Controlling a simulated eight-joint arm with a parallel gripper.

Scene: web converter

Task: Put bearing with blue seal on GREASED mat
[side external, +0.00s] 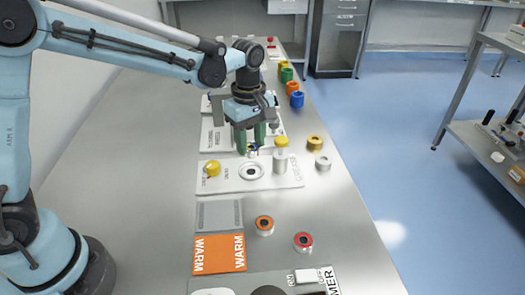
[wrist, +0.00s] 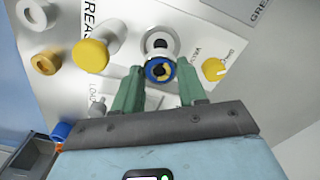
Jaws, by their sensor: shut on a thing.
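The bearing with the blue seal (wrist: 160,70) is between my green fingertips in the wrist view, its blue ring facing the camera. It also shows in the side view as a small blue and pale piece (side external: 252,150). My gripper (side external: 250,141) is shut on it and holds it just above the white station plate, near the plate's round seat (side external: 251,171). My fingers also show in the wrist view (wrist: 161,77). A grey mat (side external: 219,214) lies nearer the camera; its lettering is unclear there, but a grey piece reading "GRE" (wrist: 237,12) shows at the wrist view's top right.
The white plate (side external: 285,183) carries a yellow knob (side external: 212,169) and a yellow-capped post (side external: 281,153) close to my gripper. An orange WARM mat (side external: 219,253) adjoins the grey mat. Orange (side external: 264,225) and red (side external: 303,242) bearings stand to their right. The grey mat is bare.

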